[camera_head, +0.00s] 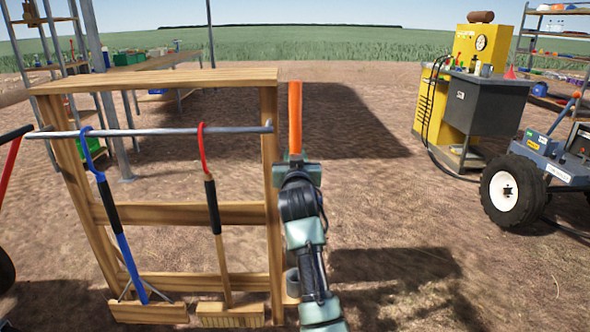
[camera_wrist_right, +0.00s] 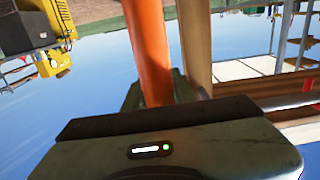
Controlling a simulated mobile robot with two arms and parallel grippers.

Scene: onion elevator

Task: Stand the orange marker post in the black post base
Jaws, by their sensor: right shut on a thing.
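The orange marker post (camera_head: 295,112) stands nearly upright in the head view, just right of the wooden tool rack. My right gripper (camera_head: 297,168) is shut around its lower part and holds it above the ground. In the right wrist view the post (camera_wrist_right: 146,45) rises from between the fingers of the gripper (camera_wrist_right: 152,95). I cannot make out the black post base for certain. A dark grey cylinder (camera_head: 292,282) shows partly behind my right arm at the rack's foot, and I cannot tell whether it is the base. My left gripper is not in view.
The wooden rack (camera_head: 155,75) stands close on the left, with a metal bar (camera_head: 150,132) and hanging blue-handled (camera_head: 118,235) and red-handled (camera_head: 213,210) tools. A yellow machine (camera_head: 478,45) and a wheeled cart (camera_head: 545,160) stand right. Bare dirt lies between.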

